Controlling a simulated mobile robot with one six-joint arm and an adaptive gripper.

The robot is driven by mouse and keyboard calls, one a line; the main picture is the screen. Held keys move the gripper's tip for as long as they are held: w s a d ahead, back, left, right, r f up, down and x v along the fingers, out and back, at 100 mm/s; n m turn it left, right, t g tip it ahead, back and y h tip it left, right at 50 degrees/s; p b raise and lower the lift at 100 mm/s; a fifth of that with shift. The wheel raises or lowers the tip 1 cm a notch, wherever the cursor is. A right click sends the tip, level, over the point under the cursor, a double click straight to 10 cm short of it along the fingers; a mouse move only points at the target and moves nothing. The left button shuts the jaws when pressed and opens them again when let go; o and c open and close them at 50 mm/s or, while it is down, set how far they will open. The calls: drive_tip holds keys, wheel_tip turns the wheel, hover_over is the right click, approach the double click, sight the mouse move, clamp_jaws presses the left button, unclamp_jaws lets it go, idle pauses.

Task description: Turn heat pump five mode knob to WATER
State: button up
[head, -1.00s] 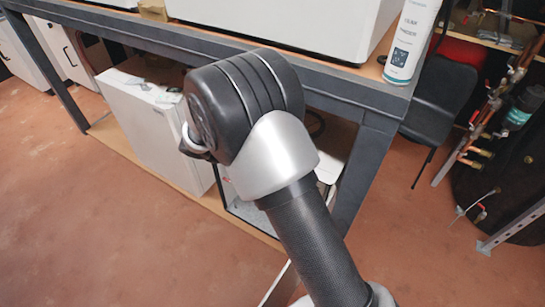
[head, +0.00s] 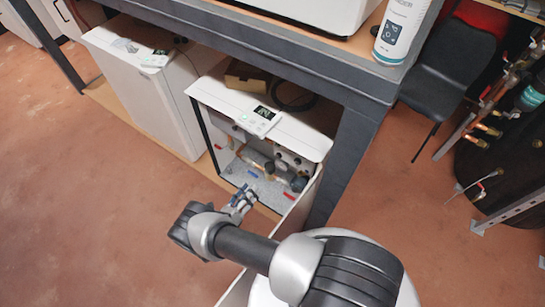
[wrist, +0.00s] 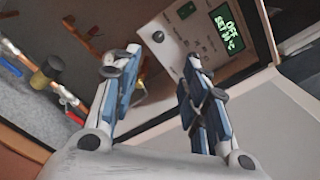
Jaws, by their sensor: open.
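A white heat pump (head: 215,95) with its front open stands on the low shelf under the bench; I cannot read a number on it. Its control panel (head: 258,121) lies on top at the front. In the wrist view the panel's green display (wrist: 227,30) reads OFF and a set temperature of about 30 °C. A small dark round knob (wrist: 157,36) shows on the pale panel; I cannot read its marks or tell if it is the mode knob. My gripper (head: 240,203) is open and empty, low in front of the open unit. In the wrist view its fingers (wrist: 163,88) stand apart before the panel.
A closed white heat pump (head: 135,85) with its own controller (head: 148,60) stands to the left. Pipes and valves (head: 285,170) show inside the open unit. A grey bench leg (head: 345,160) stands close on the right. A black chair (head: 445,85) is farther right. The red floor is clear.

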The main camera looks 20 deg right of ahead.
sight(278, 156)
drive_tip(key=b+x, duration=0.1)
drive_tip(key=x, duration=1.6)
drive_tip(key=shift+d+b, duration=0.2)
drive_tip(key=shift+b, duration=0.1)
clamp_jaws()
